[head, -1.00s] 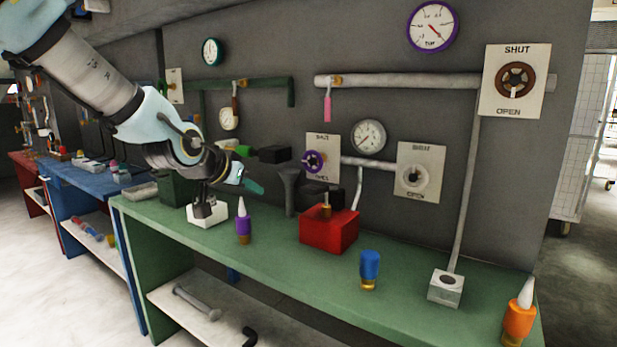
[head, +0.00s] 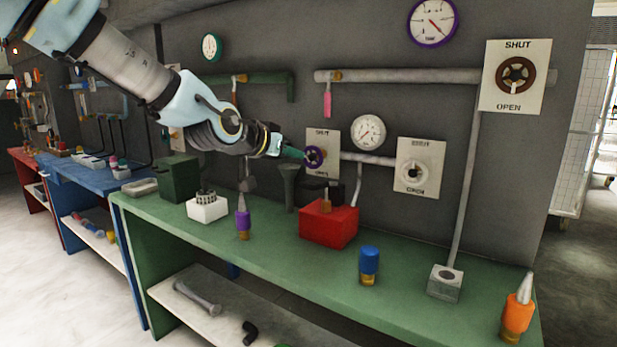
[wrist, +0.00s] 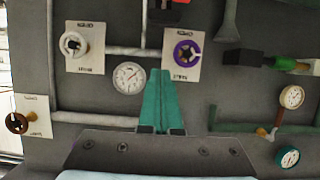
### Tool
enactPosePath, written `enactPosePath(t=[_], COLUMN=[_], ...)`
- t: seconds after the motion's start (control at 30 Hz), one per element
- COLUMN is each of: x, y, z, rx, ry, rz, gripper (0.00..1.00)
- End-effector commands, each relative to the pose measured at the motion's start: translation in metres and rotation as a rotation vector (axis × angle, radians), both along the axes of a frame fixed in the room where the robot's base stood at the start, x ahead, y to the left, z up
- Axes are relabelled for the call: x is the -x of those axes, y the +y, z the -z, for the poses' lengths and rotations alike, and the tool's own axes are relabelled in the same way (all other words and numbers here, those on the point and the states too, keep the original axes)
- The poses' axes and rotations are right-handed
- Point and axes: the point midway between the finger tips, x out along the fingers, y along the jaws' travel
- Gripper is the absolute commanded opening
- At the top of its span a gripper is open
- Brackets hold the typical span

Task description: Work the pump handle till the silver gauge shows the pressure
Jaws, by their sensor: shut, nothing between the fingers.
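The silver-rimmed gauge (head: 368,132) hangs on the dark wall above a grey pipe; its reading is too small to tell. It also shows in the wrist view (wrist: 128,77), which looks upside down. In the wrist view the fingertips (wrist: 160,72) lie between the gauge and the purple wheel (wrist: 187,53); contact cannot be told.
A white-knobbed valve (head: 412,173) and a brown wheel (head: 515,76) are on plates to the right. Bottles, including a blue-capped one (head: 369,265), stand on the green bench (head: 290,270).

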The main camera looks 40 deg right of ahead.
Motion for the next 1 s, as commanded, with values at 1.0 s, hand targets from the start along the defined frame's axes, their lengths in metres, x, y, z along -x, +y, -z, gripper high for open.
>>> enactPosePath(t=[1.0], x=[-0.016], y=[-0.058], z=[0.067], rx=[-0.001], ry=[-0.001], rz=[0.000], gripper=[0.00])
